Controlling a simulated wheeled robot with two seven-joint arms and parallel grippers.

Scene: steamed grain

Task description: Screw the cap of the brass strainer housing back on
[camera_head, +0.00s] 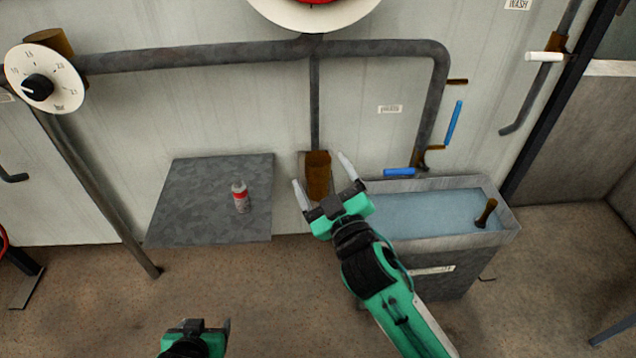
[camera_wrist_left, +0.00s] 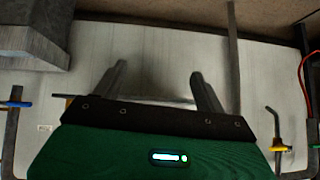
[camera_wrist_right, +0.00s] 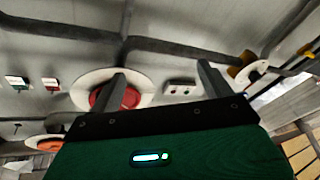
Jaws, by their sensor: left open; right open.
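The brass strainer housing (camera_head: 318,175) looks like the brown cylinder hanging at the lower end of the thin vertical pipe, against the wall. My right gripper (camera_head: 319,169) is open, its fingers to the left and right of this cylinder in the head view; I cannot tell whether it is around it or in front of it. A brass-coloured piece with a dark stem (camera_head: 487,212) stands in the water basin; I cannot tell whether it is the cap. My left gripper (camera_wrist_left: 158,80) is open and empty, low at the bottom edge of the head view.
A grey shelf (camera_head: 180,215) left of the housing bears a red-and-white bottle (camera_head: 241,197). The water basin (camera_head: 510,226) stands right of the housing. Pipes (camera_head: 200,57) run along the wall, with a white dial (camera_head: 60,85) at left. Blue-handled valves (camera_head: 453,122) sit above the basin.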

